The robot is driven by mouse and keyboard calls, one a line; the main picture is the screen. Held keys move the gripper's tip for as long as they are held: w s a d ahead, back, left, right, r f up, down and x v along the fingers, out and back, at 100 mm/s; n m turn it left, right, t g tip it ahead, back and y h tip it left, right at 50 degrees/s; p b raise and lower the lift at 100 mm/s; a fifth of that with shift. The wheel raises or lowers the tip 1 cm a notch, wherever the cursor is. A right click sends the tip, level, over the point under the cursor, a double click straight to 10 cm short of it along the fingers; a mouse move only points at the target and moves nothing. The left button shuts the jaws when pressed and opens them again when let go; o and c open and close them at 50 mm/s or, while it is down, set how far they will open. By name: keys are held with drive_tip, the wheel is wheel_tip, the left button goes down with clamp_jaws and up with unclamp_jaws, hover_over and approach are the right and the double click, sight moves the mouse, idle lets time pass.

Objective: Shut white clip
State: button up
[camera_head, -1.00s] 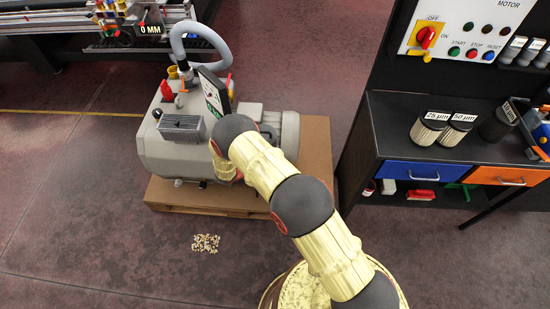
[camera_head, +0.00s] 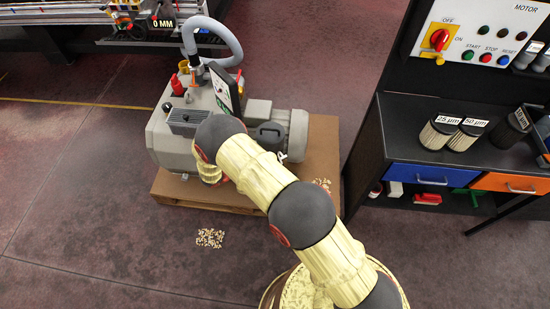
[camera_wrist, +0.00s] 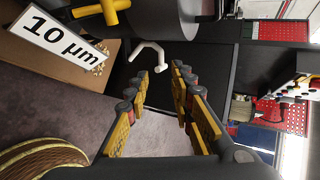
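The clip appears apart from both fingers. In the head view my gripper is mostly hidden behind my arm, by the front of the grey pump (camera_head: 175,150).
In the wrist view, a white "10 µm" label (camera_wrist: 62,36) and a yellow handle (camera_wrist: 103,10) lie at upper left. The pump stands on a wooden pallet (camera_head: 215,195). A dark bench (camera_head: 420,155) with filters stands at right. Scattered pellets (camera_head: 210,238) lie on the floor.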

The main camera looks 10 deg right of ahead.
drive_tip(key=shift+v, duration=1.3)
